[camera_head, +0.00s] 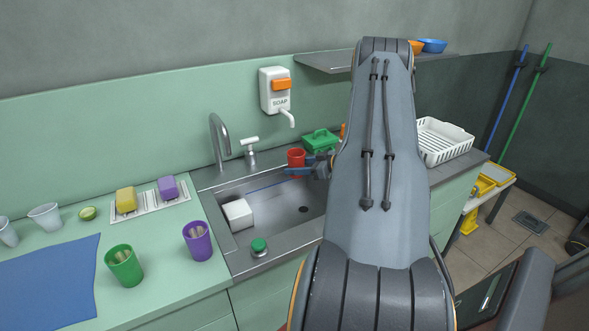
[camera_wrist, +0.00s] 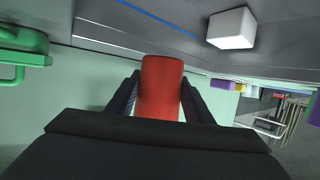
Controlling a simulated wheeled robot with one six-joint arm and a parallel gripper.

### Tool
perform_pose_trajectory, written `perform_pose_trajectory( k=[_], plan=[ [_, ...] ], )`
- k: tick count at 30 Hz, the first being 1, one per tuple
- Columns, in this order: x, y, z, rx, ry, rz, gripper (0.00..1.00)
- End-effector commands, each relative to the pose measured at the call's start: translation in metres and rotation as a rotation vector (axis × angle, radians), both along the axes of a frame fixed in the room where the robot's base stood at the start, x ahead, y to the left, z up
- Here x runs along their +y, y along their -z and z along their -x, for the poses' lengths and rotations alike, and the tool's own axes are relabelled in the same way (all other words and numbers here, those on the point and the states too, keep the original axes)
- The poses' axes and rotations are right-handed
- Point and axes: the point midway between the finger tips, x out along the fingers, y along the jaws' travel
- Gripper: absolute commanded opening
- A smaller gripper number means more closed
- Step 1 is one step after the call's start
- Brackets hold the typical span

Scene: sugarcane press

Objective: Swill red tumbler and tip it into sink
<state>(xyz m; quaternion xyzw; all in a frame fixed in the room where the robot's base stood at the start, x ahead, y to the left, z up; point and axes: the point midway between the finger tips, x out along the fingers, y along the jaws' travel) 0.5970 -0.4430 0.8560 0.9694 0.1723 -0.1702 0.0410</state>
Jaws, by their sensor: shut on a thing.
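The red tumbler (camera_head: 296,157) shows in the head view at the back of the metal sink (camera_head: 282,207), looking about upright with its mouth up. My gripper (camera_head: 298,170) is shut around its sides. In the wrist view the tumbler (camera_wrist: 160,88) stands between the two dark fingers of my gripper (camera_wrist: 159,97), one on each side. Whether it holds any liquid cannot be seen. The faucet (camera_head: 217,140) stands left of the tumbler, behind the sink. My arm hides the right part of the sink.
A white block (camera_head: 238,214) lies in the sink's left side. A green caddy (camera_head: 320,141) stands close behind the tumbler. A soap dispenser (camera_head: 275,90) hangs above. Purple (camera_head: 198,240) and green (camera_head: 124,265) tumblers stand on the left counter. A white rack (camera_head: 443,141) is at right.

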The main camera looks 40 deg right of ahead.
Motion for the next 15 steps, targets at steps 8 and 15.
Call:
perform_pose_trajectory(
  k=[8, 15],
  plan=[
    [0.0032, -0.0052, 0.0011, -0.054, 0.000, 0.191, 0.16],
    [0.0077, -0.0060, 0.0032, -0.113, 0.003, 0.398, 0.16]
  ],
)
